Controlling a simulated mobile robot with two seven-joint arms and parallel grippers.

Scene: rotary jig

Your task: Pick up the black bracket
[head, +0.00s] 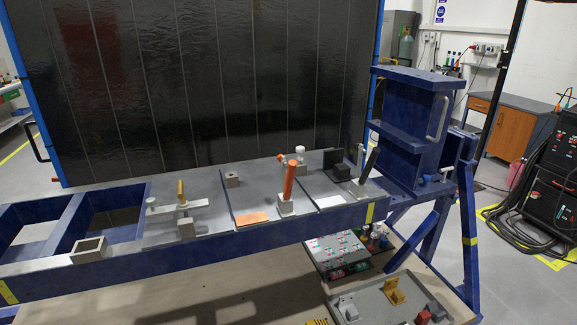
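A black piece that looks like the bracket (333,159) stands on the right part of the blue-framed jig table (300,218). It has an upright plate and a small dark block at its front. It sits between a white-topped clamp on its left and a black-handled clamp (370,164) on its right. Nothing is seen holding it. Neither of my grippers shows in this view.
An orange-handled clamp (289,180) stands left of the bracket, and a yellow-handled clamp (181,190) farther left. A blue upright frame (408,150) rises at the right end. Below, a grey tray (372,312) holds yellow, grey and reddish parts. A dark panel (215,85) stands behind.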

